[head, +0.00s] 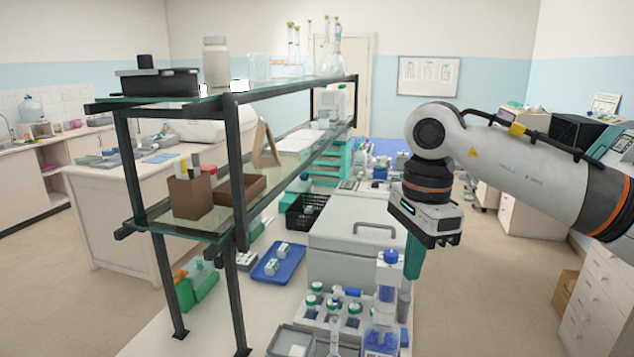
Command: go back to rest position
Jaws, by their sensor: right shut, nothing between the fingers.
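My right arm comes in from the right, and its gripper (413,262) points down above the right side of the bench. Its teal fingers are together with nothing between them. The gripper hangs just right of the white lidded box (350,245) and behind the blue-capped bottle (389,272) in this view. My left gripper is out of the picture.
A black-framed glass shelf (240,150) stands over the bench on the left, with glassware on top. Green-capped bottles (333,305) sit in a rack at the front. A blue tray (278,262) lies left of the box.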

